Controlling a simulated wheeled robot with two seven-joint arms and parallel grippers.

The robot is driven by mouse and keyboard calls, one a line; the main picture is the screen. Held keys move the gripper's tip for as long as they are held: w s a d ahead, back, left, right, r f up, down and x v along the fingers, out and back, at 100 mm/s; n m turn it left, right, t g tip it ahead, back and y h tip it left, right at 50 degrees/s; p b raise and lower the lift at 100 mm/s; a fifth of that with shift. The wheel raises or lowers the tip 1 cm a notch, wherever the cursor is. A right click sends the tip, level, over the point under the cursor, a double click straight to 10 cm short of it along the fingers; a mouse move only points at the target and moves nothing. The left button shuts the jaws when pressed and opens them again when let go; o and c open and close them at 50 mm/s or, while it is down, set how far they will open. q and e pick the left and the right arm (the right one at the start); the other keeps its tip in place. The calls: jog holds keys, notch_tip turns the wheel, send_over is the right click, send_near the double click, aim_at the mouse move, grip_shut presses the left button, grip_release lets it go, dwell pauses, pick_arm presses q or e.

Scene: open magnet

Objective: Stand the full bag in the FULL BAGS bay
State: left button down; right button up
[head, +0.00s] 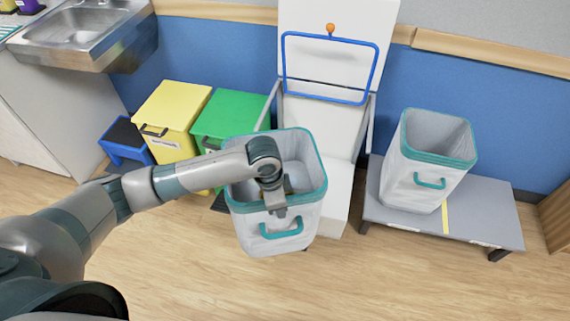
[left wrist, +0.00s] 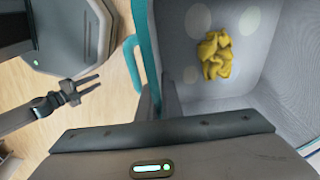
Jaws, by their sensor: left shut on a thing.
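A pale grey bag with a teal rim and front handle (head: 282,242) is in the middle of the head view, upright or nearly so. Yellow crumpled contents (left wrist: 215,55) lie on its floor in the left wrist view. My left gripper (head: 277,205) is shut on the bag's near rim, above the handle. Whether the bag's bottom touches anything is hidden. A second similar bag (head: 415,185) stands on the left part of a low grey platform (head: 490,215). Labels on its front edge are too small to read. My right gripper (left wrist: 92,85) looks open and empty in the left wrist view.
A yellow strip (head: 445,217) divides the platform; its right part is clear. A white stand with a raised lid (head: 335,125) and blue frame (head: 330,38) is behind the held bag. Yellow (head: 172,105) and green (head: 228,115) bins stand left. Front floor is open.

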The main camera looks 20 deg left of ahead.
pick_arm(q)
jog(key=s+a+r+n+t+y, duration=0.1)
jog(key=s+a+r+n, duration=0.6)
jog(key=n, duration=0.5)
jog(key=shift+s+r+n, duration=0.4)
jog(key=shift+s+r, duration=0.25)
jog(key=shift+s, duration=0.35)
jog(key=shift+d, duration=0.15)
